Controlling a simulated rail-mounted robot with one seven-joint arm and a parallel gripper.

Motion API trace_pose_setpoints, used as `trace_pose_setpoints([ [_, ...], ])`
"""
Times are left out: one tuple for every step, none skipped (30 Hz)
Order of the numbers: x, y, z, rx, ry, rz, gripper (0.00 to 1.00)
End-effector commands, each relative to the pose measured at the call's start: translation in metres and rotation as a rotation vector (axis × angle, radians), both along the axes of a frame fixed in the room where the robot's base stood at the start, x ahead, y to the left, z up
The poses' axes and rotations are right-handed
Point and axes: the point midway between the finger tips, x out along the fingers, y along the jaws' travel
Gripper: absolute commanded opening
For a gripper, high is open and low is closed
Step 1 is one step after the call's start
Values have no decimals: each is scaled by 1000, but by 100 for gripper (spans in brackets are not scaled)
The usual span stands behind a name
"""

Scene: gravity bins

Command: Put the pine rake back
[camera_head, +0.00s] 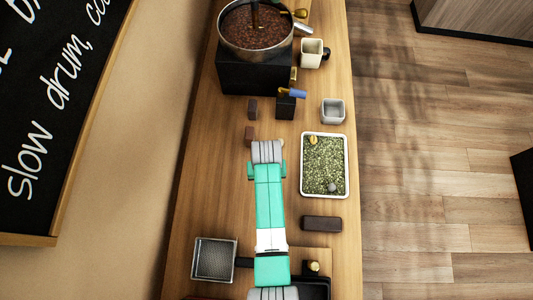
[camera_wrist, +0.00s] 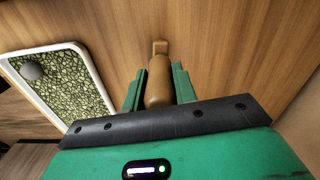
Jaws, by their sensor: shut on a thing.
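The pine rake (camera_wrist: 159,84), a tan wooden piece with a rounded body and a small block at its far end, shows in the wrist view. My gripper (camera_wrist: 159,70) is shut on it, with a green finger on each side. In the wrist view the wooden counter lies behind the rake; I cannot tell whether they touch. In the head view my arm hides the rake and the fingertips.
A white tray of green beans (camera_head: 346,165) with a grey stone (camera_head: 332,187) lies right of my arm. A dark bar (camera_head: 321,223), grey cup (camera_head: 333,111), black holder (camera_head: 286,106) and roaster pan (camera_head: 257,27) stand around. A mesh basket (camera_head: 214,259) is front left.

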Motion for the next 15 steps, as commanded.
trace_pose_setpoints([
  [0,0,-1,0,0,0,0],
  [0,0,-2,0,0,0,0],
  [0,0,-2,0,0,0,0],
  [0,0,-3,0,0,0,0],
  [0,0,-3,0,0,0,0],
  [0,0,-4,0,0,0,0],
  [0,0,-4,0,0,0,0],
  [0,0,-5,0,0,0,0],
  [0,0,-5,0,0,0,0],
  [0,0,-6,0,0,0,0],
  [0,0,-6,0,0,0,0],
  [0,0,-7,0,0,0,0],
  [0,0,-7,0,0,0,0],
  [0,0,-7,0,-1,0,32],
  [0,0,-6,0,-1,0,40],
])
